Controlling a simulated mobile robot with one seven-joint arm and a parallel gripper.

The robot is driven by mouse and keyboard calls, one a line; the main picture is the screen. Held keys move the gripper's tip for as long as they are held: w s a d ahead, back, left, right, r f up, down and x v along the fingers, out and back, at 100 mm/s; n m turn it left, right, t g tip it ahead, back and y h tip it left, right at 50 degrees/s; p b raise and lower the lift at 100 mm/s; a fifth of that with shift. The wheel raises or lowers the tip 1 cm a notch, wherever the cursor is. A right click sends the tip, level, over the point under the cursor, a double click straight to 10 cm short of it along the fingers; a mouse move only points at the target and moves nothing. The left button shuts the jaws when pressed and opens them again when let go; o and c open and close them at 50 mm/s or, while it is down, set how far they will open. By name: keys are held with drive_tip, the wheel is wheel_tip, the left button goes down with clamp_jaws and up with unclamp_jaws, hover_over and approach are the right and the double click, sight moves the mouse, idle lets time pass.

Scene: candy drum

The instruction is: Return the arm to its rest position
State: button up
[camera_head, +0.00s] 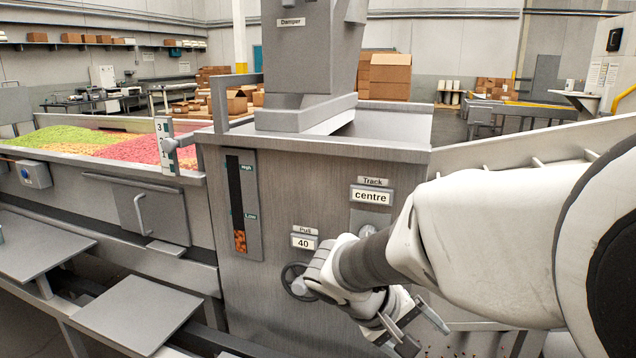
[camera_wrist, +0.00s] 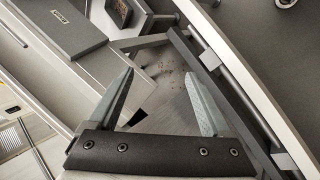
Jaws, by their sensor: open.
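My white arm (camera_head: 490,235) reaches in from the right in the head view, in front of the metal cabinet (camera_head: 270,315). My gripper (camera_head: 415,330) is low at the bottom middle right, its fingers apart. In the wrist view my gripper (camera_wrist: 160,100) is open, with two grey fingers and nothing between them. Beyond the fingers lies a floor with small coloured specks. The arm hides part of the cabinet's lower right front.
A dark handwheel (camera_head: 292,280) sits close to the left of my wrist, under a "Pull 40" display (camera_head: 303,241). A "Track centre" label (camera_head: 371,197) is above my forearm.

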drive_tip(key=s+a+r+m+t+y, duration=0.1)
drive_tip(key=s+r+t+y, duration=0.1)
drive_tip(key=s+r+y, duration=0.3)
drive_tip(key=s+a+r+m+t+y, duration=0.1)
drive_tip(key=s+m+y, duration=0.15)
drive_tip(key=s, duration=0.55)
wheel_tip(320, 180, up, 23)
drive_tip(key=p, duration=2.2)
drive_tip(key=shift+a+n, duration=0.15)
drive_tip(key=shift+n, duration=0.2)
drive_tip(key=shift+w+f, duration=0.1)
drive_tip(key=shift+f, duration=0.05)
drive_tip(key=c, duration=0.5)
drive_tip(key=shift+d, duration=0.25)
drive_tip(key=shift+c, duration=0.2)
